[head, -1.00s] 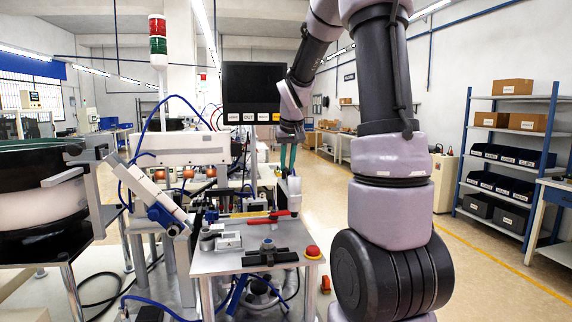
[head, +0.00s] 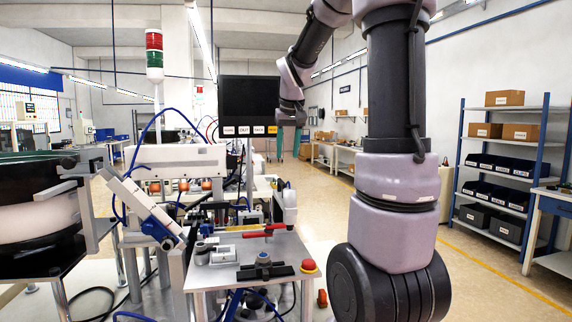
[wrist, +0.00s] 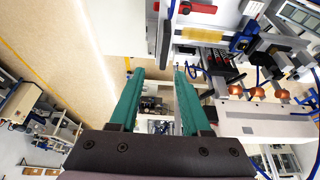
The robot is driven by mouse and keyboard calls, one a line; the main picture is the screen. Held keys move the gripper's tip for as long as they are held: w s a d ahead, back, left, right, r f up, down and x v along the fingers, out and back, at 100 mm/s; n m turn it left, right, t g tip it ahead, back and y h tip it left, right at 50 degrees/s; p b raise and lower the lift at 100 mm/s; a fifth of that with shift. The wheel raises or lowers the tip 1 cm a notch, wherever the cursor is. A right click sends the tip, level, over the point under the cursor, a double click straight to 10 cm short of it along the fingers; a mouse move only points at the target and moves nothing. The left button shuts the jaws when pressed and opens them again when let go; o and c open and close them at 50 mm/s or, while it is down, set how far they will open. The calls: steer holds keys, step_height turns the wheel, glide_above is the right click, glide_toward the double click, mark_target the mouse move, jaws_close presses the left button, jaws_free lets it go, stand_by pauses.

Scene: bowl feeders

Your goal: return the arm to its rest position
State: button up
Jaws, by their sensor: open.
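My arm (head: 388,100) stands upright at the right of the head view, bends over at the top and hangs its wrist down at the centre. My gripper (head: 288,150) points down there, beside the dark display panel, and appears above the work table (head: 215,276). In the wrist view my gripper (wrist: 158,74) shows two teal fingers spread wide apart, with nothing between them. The fingers are small and partly unclear in the head view.
A bowl feeder (head: 40,215) is at the left. A display (head: 250,100) stands behind the table, which bears a red-handled clamp (head: 265,231) and a red button (head: 308,266). Shelves (head: 505,165) stand far right; the floor before them is clear.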

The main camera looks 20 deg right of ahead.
steer(key=shift+s+r, duration=0.3)
steer(key=shift+r, duration=0.35)
steer(key=s+a+t+y, duration=0.1)
steer(key=s+a, duration=0.2)
steer(key=s, duration=0.4)
steer(key=s+a+m+t+y, duration=0.1)
steer(key=s+a, duration=0.3)
steer(key=s, duration=0.3)
steer(key=s+a+f+m+y, duration=0.1)
steer(key=s+a, duration=0.2)
steer(key=s, duration=0.5)
steer(key=shift+a+t, duration=0.2)
steer(key=shift+t, duration=0.2)
